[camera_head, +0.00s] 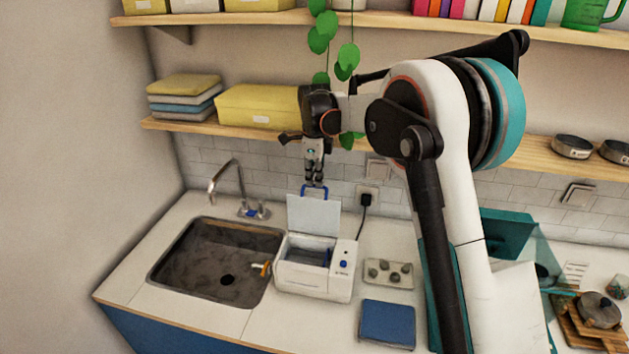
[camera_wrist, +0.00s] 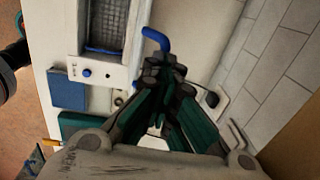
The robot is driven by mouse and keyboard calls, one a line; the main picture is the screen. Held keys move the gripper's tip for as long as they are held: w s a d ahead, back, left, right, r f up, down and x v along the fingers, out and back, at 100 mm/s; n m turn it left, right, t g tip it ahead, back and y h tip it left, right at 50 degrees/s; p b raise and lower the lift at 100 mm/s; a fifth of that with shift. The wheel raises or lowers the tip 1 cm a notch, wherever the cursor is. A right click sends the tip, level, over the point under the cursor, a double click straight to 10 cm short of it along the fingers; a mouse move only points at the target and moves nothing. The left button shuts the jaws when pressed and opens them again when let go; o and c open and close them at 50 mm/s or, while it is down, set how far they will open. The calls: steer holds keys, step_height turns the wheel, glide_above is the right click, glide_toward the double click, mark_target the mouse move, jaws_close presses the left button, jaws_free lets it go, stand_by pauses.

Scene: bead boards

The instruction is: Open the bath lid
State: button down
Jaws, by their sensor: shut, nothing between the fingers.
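The bath (camera_head: 312,281) is a white box on the counter, right of the sink, with a blue button on its front. Its pale lid (camera_head: 313,217) stands raised and close to upright at the back, so the inner basin (camera_head: 312,250) is exposed. A blue handle (camera_head: 315,189) tops the lid; it also shows in the wrist view (camera_wrist: 157,39). My gripper (camera_head: 315,182) is shut and empty, pointing down right at the handle. In the wrist view, my gripper's fingertips (camera_wrist: 164,66) are just beside the handle; I cannot tell whether they touch it.
The sink (camera_head: 217,262) and faucet (camera_head: 236,188) are to the left. A tray of stones (camera_head: 389,273) and a blue pad (camera_head: 387,323) lie to the right. A plug and cord (camera_head: 366,200) are on the wall behind. A shelf (camera_head: 220,127) with boxes hangs above.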

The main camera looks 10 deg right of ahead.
mark_target(314, 210)
steer(key=shift+s+d+f, duration=0.15)
steer(key=shift+s+f, duration=0.1)
steer(key=shift+f, duration=0.25)
steer(key=shift+s+d+f, duration=0.1)
steer(key=shift+s+f, duration=0.1)
steer(key=shift+f, duration=0.3)
steer(key=c, duration=1.7)
jaws_free()
steer(key=shift+w+a+f, duration=0.1)
steer(key=shift+w+f, duration=0.4)
steer(key=shift+w, duration=0.15)
steer(key=shift+s+r, duration=0.3)
steer(key=shift+r, duration=0.05)
steer(key=shift+w, duration=0.15)
